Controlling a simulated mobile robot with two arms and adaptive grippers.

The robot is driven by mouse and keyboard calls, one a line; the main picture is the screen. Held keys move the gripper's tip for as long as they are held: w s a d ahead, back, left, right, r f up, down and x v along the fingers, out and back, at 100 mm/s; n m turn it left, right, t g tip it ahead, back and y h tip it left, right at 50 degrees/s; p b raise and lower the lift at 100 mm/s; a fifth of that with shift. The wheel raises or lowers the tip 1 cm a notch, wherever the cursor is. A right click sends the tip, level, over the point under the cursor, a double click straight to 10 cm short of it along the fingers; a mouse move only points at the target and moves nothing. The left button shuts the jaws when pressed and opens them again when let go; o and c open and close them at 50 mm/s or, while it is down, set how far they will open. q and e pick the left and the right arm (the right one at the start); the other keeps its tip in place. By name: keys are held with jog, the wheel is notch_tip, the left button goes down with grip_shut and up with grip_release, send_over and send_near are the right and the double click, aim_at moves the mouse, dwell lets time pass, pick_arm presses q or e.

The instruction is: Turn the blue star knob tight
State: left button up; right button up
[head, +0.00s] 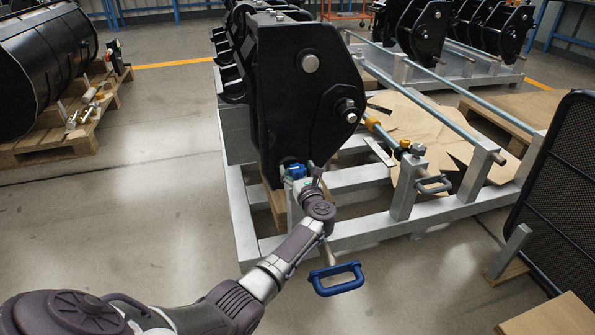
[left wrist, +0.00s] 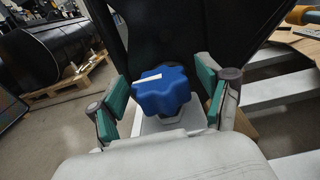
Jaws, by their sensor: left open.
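The blue star knob (left wrist: 162,92) has a white mark on its top and sits at the lower end of the black coupler (head: 290,95). In the head view the knob (head: 296,170) is partly hidden by my left gripper (head: 304,176). In the left wrist view, my left gripper (left wrist: 160,100) is open, with one green-padded finger on each side of the knob. A gap shows between the fingers and the knob. My right gripper is not in view.
The coupler stands on a grey metal frame (head: 245,225). A blue handle (head: 336,279) shows beside my left forearm. A black mesh panel (head: 560,190) is at the right, and a pallet with a black drum (head: 45,60) at the left. Floor between is clear.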

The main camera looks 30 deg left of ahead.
pick_arm(q)
jog(key=c, duration=1.2)
